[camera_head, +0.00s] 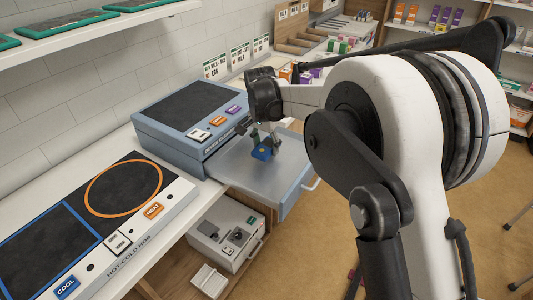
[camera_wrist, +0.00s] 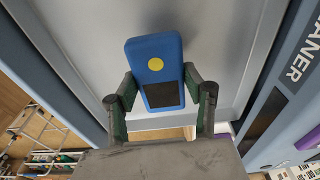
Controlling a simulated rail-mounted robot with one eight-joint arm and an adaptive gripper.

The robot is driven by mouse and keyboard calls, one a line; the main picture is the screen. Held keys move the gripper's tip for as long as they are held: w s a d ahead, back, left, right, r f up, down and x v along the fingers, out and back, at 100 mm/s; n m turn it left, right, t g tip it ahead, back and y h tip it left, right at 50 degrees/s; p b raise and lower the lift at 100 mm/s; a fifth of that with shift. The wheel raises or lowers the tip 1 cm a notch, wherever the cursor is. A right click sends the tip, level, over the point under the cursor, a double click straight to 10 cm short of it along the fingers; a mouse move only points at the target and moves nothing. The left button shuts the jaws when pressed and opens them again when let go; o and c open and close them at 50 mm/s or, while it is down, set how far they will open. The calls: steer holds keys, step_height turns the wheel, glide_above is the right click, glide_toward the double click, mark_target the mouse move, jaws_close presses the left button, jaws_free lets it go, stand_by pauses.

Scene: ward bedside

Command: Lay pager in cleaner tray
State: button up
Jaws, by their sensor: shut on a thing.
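The pager (camera_head: 262,153) is a small blue block with a yellow dot and a dark screen. It also shows in the wrist view (camera_wrist: 155,58). My gripper (camera_head: 264,137) is shut on the pager, with one finger on each side of it in the wrist view (camera_wrist: 160,92). The cleaner (camera_head: 187,117) is a blue-grey box with a dark top. Its grey tray (camera_head: 290,172) is pulled out at the front. The pager is over the tray; whether it touches the tray floor, I cannot tell.
A hot-cold plate (camera_head: 150,235) lies on the counter at left. A grey device (camera_head: 225,230) sits on a lower shelf below the tray. Small boxes (camera_head: 306,75) and a wooden rack (camera_head: 305,35) stand behind the cleaner. Shelves line the back right.

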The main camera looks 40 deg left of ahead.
mark_target(264, 148)
steer(key=shift+f, duration=1.9)
steer(key=shift+f, duration=0.2)
steer(key=o, duration=1.2)
steer(key=shift+r, duration=0.1)
steer(key=shift+r, duration=0.1)
steer(key=r, duration=0.4)
steer(key=s+r, duration=0.1)
steer(key=r, duration=0.6)
steer(key=shift+s+r, duration=0.25)
steer(key=shift+r, duration=0.25)
